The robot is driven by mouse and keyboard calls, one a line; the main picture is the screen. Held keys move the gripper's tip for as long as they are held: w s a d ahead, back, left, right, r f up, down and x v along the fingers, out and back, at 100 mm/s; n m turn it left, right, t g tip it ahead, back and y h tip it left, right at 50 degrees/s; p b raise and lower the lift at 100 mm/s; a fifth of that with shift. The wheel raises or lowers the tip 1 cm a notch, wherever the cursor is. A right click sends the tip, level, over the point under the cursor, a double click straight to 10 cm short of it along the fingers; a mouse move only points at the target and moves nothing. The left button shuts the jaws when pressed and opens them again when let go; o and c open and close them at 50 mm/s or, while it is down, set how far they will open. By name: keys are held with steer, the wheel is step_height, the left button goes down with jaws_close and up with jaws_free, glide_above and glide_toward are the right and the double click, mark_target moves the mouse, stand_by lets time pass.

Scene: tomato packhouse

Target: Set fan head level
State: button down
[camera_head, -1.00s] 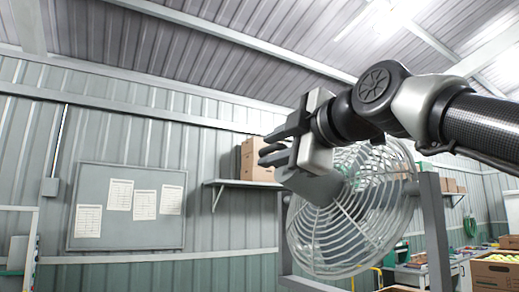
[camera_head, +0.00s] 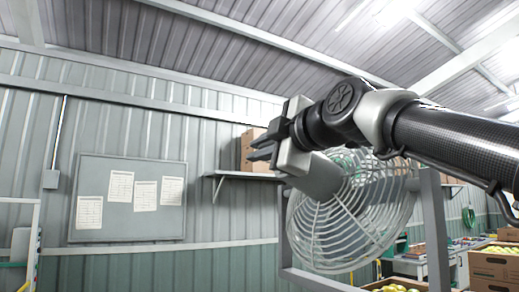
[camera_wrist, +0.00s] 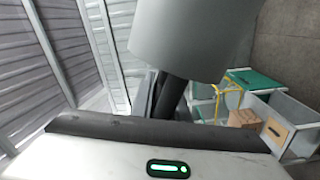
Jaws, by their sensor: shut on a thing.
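The fan head (camera_head: 350,222) is a round pale wire cage with a grey cylindrical housing (camera_head: 318,178) at its back, mounted in a grey frame. The cage looks tilted, its face turned away to the right. My gripper (camera_head: 259,148) is at the upper left of the housing, its dark fingers pointing left and close together. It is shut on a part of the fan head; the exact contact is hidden. In the wrist view the housing (camera_wrist: 190,30) fills the top middle, right by the dark fingers (camera_wrist: 168,97).
The fan's grey frame post (camera_head: 436,235) stands at right. A wall shelf (camera_head: 240,176) with a cardboard box (camera_head: 250,152) is behind my gripper. A notice board (camera_head: 128,232) hangs at left. A carton of produce (camera_head: 495,268) stands at lower right. A green-topped table shows in the wrist view (camera_wrist: 250,80).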

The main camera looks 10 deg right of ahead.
step_height(320, 180, down, 8)
steer(key=a+n+b, duration=0.1)
steer(key=n+b, duration=0.4)
steer(key=b, duration=0.2)
steer(key=shift+s+a+f, duration=0.2)
steer(key=shift+s+a, duration=0.05)
steer(key=shift+a, duration=0.1)
steer(key=c, duration=1.8)
jaws_free()
steer(key=shift+o, duration=0.2)
steer(key=shift+s, duration=0.15)
steer(key=b+v, duration=0.2)
steer(key=v, duration=1.5)
steer(key=shift+r, duration=0.15)
steer(key=shift+s, duration=0.1)
